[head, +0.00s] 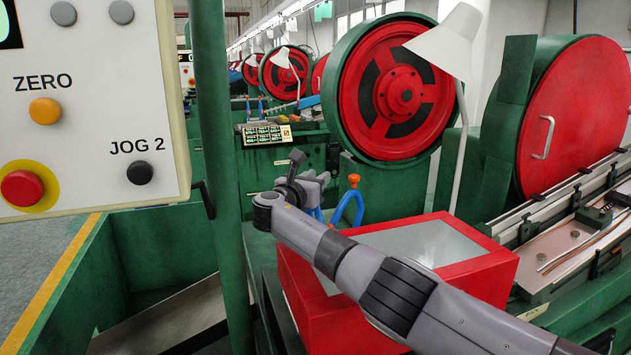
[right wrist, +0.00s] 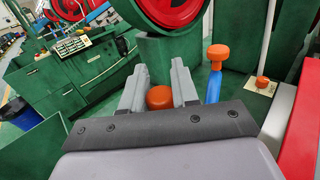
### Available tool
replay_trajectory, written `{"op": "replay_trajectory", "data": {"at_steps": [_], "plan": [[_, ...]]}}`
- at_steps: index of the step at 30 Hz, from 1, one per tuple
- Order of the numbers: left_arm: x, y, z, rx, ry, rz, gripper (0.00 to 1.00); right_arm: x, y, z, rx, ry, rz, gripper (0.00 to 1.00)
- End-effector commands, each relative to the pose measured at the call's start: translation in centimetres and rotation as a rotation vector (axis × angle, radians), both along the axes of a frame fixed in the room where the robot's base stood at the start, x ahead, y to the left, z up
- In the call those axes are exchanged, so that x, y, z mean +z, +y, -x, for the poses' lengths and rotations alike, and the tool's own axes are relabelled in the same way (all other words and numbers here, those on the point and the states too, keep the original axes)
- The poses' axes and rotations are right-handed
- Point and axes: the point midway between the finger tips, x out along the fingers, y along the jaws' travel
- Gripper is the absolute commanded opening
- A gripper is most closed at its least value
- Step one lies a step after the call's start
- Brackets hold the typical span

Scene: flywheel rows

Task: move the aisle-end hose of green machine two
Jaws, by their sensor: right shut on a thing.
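The rest of that hose is mostly hidden by the gripper; a bit of blue shows under the gripper in the head view. The wrist view shows this orange top (right wrist: 218,52) close beside the right finger. My left gripper is not in view.
A red box (head: 455,269) with a pale top stands right of the gripper, under my forearm. A red flywheel (head: 395,90) in a green housing and a white lamp (head: 450,40) are behind. A control panel (head: 90,100) and green post (head: 222,150) are at left.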

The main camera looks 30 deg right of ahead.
Motion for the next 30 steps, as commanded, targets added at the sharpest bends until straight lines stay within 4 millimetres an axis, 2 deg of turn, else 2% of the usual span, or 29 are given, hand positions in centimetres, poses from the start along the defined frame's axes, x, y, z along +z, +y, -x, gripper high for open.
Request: {"op": "replay_trajectory", "data": {"at_steps": [1,8,9,10,11,18,22,26,30], "plan": [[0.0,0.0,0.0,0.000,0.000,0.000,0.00,0.7,-0.1,-0.1,0.000,-0.010,0.006,0.00],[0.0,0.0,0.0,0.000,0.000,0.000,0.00,0.7,-0.1,-0.1,0.001,-0.010,0.006,0.00],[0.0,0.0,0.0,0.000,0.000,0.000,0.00,0.7,-0.1,-0.1,0.001,-0.011,0.006,0.39],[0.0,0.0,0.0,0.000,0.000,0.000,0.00,0.7,-0.1,-0.1,0.001,-0.011,0.006,0.49],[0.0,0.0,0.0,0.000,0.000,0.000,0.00,0.7,-0.1,-0.1,0.001,-0.010,0.005,0.52],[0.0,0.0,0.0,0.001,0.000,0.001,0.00,0.4,0.0,0.0,0.001,-0.005,0.002,0.52],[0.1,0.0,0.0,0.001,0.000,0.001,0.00,0.9,0.0,0.0,0.001,-0.006,0.002,0.52],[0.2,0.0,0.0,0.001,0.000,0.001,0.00,2.8,0.0,-0.1,0.002,-0.010,0.002,0.52],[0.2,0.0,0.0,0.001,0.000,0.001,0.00,6.0,0.0,0.0,0.001,-0.011,0.000,0.52]]}}
